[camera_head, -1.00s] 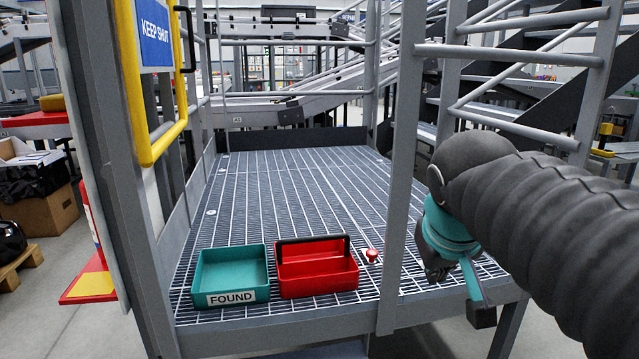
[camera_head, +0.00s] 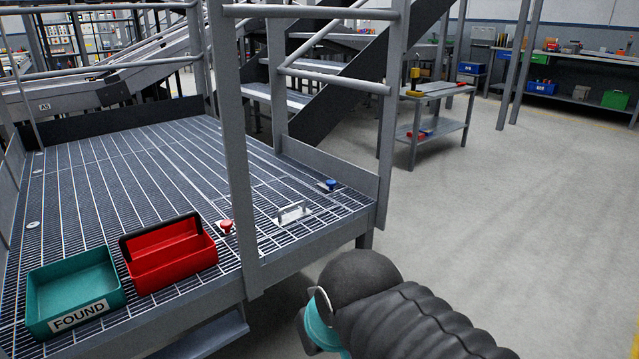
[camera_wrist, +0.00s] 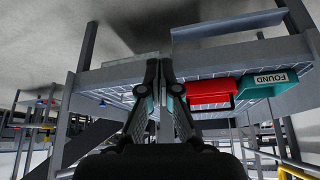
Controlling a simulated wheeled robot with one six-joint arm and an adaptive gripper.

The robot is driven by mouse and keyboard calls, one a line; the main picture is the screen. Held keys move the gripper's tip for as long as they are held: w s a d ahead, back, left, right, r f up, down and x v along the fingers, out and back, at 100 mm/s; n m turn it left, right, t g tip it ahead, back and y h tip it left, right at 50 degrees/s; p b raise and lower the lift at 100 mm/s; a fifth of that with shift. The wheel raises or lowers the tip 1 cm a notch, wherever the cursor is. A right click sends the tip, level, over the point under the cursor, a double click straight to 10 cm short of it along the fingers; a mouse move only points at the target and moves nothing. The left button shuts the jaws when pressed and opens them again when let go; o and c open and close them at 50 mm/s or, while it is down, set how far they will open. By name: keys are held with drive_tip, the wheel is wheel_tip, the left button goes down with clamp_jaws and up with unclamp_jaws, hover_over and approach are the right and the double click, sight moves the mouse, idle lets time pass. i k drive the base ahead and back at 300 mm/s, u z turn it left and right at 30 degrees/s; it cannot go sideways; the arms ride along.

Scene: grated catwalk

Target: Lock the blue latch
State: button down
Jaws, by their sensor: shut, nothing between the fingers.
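The blue latch (camera_head: 328,184) is a small blue knob on a metal plate. In the head view it sits on the grating near the right edge of the catwalk, behind a silver handle-like bracket (camera_head: 292,213). Its exact setting is too small to tell. My gripper (camera_wrist: 158,75) is shut and empty in the wrist view, where the scene appears upside down. In the head view its teal part (camera_head: 318,326) shows low in the picture, outside the platform's front edge and apart from the latch; its fingertips are hidden there.
A red knob (camera_head: 226,226) sits by the upright post (camera_head: 238,150), next to a red tray (camera_head: 170,262) and a teal FOUND tray (camera_head: 75,290). The post and rails (camera_head: 330,80) stand along the platform edge. Open floor (camera_head: 500,230) lies to the right.

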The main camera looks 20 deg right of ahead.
sight(329, 185)
drive_tip(key=z, duration=0.7)
drive_tip(key=i, duration=1.15)
drive_tip(key=u, duration=0.55)
